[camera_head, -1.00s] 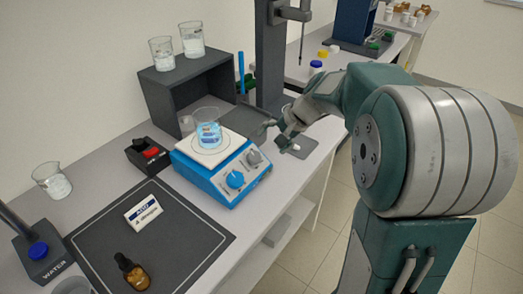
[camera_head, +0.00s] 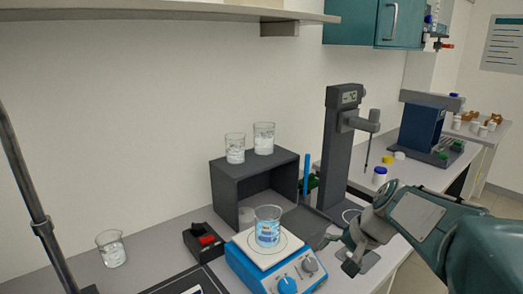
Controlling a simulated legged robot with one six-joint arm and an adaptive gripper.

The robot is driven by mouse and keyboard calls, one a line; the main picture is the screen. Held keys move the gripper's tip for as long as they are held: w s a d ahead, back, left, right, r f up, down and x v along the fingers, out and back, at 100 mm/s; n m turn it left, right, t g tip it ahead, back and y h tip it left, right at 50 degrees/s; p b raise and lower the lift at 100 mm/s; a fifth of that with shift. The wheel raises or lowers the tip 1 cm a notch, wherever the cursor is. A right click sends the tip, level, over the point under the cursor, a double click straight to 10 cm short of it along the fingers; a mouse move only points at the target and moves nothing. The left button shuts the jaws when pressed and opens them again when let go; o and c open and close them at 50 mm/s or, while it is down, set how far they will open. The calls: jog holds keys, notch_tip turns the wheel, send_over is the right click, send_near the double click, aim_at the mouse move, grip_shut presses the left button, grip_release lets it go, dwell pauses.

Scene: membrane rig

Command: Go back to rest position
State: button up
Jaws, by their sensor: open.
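My gripper (camera_head: 338,252) is at the end of my green and grey arm, at the lower right of the head view. Its fingers are apart and I see nothing between them. It is above the bench, just right of the blue hotplate stirrer (camera_head: 258,270). A glass beaker (camera_head: 267,226) with a blue-marked label or contents stands on the plate's white top. The gripper looks clear of the beaker.
A dark open-front box (camera_head: 225,184) carries two beakers (camera_head: 264,138) behind the hotplate. A tall dark stand (camera_head: 338,150) rises behind my gripper. A red-topped black block (camera_head: 205,241) and another beaker (camera_head: 111,249) are left. A shelf (camera_head: 150,9) overhangs at top.

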jog(key=s+a+n+t+h, duration=0.1)
jog(key=s+n+h, duration=0.1)
jog(key=s, duration=0.7)
jog(key=s+a+n+t+h, duration=0.1)
jog(key=s+n, duration=0.3)
jog(key=s, duration=0.5)
jog(key=shift+s+a+r+h, duration=0.2)
jog(key=shift+s+a+h, duration=0.2)
jog(key=shift+h, duration=0.2)
